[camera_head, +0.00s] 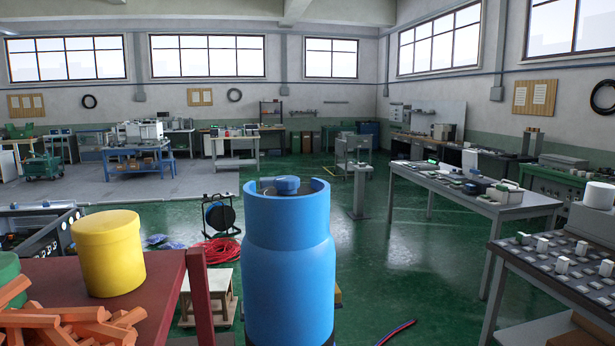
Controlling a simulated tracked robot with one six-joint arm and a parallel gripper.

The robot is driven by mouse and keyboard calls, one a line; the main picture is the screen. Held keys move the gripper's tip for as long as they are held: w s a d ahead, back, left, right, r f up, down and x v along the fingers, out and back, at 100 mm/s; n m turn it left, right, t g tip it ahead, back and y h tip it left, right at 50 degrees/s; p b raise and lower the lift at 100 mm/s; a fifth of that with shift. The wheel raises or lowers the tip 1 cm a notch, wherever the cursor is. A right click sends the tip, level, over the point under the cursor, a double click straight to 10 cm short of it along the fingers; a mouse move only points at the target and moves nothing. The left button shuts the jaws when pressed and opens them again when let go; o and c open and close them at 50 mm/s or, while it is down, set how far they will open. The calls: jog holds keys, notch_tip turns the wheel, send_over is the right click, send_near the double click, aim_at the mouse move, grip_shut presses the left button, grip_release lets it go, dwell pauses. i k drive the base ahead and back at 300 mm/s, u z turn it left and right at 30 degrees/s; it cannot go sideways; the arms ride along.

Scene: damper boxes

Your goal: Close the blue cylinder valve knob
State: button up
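A blue gas cylinder (289,262) stands upright in the near middle of the head view. Its collar at the top is open, and a blue valve knob (287,184) shows inside it, just above the back rim. The lower part of the knob and the valve body are hidden by the collar's front wall. How far the knob is turned cannot be told. My gripper is not in view.
A red table (165,300) at the near left holds a yellow canister (108,254) and several orange bars (75,325). A wooden stool (212,288) stands behind the cylinder's left side. Workbenches (470,187) line the right. Green floor (400,265) is open right of the cylinder.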

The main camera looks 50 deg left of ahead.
aim_at(284, 184)
jog(key=i, duration=2.2)
jog(key=u, duration=3.15)
